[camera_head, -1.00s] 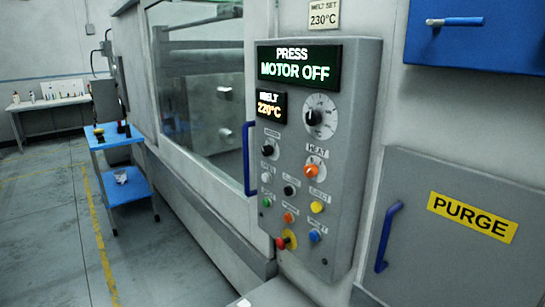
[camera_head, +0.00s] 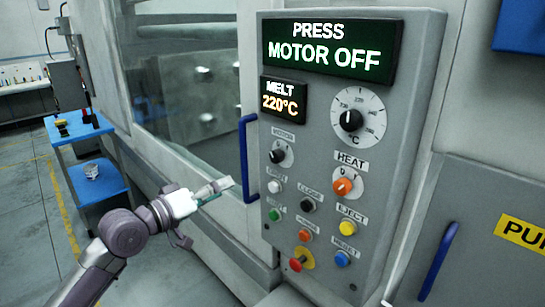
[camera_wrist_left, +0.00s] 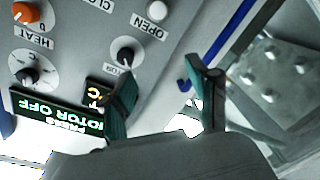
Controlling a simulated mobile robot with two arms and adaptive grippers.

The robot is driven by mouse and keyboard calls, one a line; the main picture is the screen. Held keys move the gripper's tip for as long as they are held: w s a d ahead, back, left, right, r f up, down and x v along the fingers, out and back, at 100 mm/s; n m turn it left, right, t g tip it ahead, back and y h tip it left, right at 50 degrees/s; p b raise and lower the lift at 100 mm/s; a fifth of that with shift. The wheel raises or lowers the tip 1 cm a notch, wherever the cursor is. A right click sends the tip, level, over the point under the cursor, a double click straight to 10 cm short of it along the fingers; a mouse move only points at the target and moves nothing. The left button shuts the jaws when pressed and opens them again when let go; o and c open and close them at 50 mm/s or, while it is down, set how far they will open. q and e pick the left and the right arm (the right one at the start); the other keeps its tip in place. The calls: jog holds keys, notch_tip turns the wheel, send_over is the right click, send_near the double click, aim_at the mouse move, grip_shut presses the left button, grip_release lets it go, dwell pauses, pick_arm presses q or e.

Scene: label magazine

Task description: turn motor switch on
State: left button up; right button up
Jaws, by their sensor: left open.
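The motor switch (camera_head: 277,156) is a small black rotary knob on a light round plate under the MOTOR label on the grey control panel (camera_head: 405,150). It also shows in the left wrist view (camera_wrist_left: 125,55), upside down, beyond the fingers. The press display (camera_head: 330,48) reads MOTOR OFF. My left gripper (camera_head: 222,187) is left of and lower than the switch, in front of the machine wall, and touches nothing. In the left wrist view its two teal fingers (camera_wrist_left: 165,85) stand apart with nothing between them. My right gripper is out of view.
A blue vertical handle (camera_head: 248,160) stands at the panel's left edge, between the gripper and the switch. An orange HEAT knob (camera_head: 342,187), a temperature dial (camera_head: 350,120) and several coloured buttons sit close around. A blue cart (camera_head: 98,180) stands far left.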

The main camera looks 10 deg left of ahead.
aim_at(273, 157)
pick_arm(q)
notch_tip(273, 157, up, 5)
jog(key=s+d+m+h, duration=0.1)
jog(key=s+d+h, duration=0.1)
jog(key=d, duration=0.1)
jog(key=p+x, duration=0.5)
jog(key=x, duration=0.6)
jog(key=shift+w+d+f, duration=0.15)
jog(key=shift+w+f, duration=0.1)
jog(key=shift+w, duration=0.05)
jog(key=shift+w+d+f, duration=0.1)
jog(key=shift+w+d, duration=0.3)
jog(key=shift+w, duration=0.1)
jog(key=shift+c, duration=0.5)
grip_shut()
